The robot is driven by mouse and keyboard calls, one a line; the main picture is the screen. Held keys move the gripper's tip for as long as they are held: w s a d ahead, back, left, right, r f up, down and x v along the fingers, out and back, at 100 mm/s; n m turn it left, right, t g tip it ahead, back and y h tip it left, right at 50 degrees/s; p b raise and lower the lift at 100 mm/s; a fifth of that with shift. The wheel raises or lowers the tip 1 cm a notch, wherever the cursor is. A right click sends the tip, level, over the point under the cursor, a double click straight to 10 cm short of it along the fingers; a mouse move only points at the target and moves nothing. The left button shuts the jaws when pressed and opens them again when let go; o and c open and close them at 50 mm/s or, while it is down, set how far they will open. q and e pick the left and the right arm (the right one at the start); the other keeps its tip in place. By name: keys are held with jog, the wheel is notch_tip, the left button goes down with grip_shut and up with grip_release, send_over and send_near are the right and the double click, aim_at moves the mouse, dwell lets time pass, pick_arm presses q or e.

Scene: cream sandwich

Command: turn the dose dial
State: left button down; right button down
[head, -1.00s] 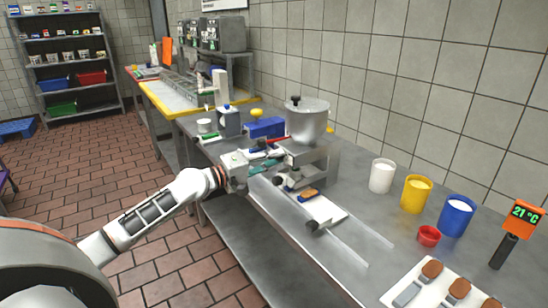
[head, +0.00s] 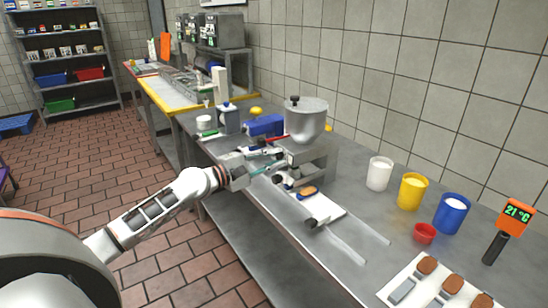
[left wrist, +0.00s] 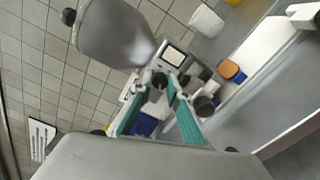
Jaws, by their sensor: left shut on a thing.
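The dosing machine (head: 305,170) stands on the steel table under a metal hopper (head: 306,122). Its body with a pale panel shows in the left wrist view (left wrist: 175,57), beside the large hopper (left wrist: 112,36). My left gripper (head: 274,166) is at the machine's near side, below the hopper. In the left wrist view its teal fingers (left wrist: 164,86) close around a small dark knob, which looks like the dose dial (left wrist: 158,82). The fingers and the angle hide most of the dial in the head view, and no scale marking is readable. My right gripper is not in view.
An orange-brown piece (head: 306,193) sits on the white board (head: 325,208) in front of the machine. White (head: 379,174), yellow (head: 412,191) and blue (head: 452,213) tubs stand to the right. Blue box (head: 265,125) and bottles crowd the left side.

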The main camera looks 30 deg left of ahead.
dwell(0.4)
pick_arm(q)
jog(key=c, duration=1.9)
grip_release()
jog(key=v, duration=1.2)
jog(key=shift+a, duration=0.1)
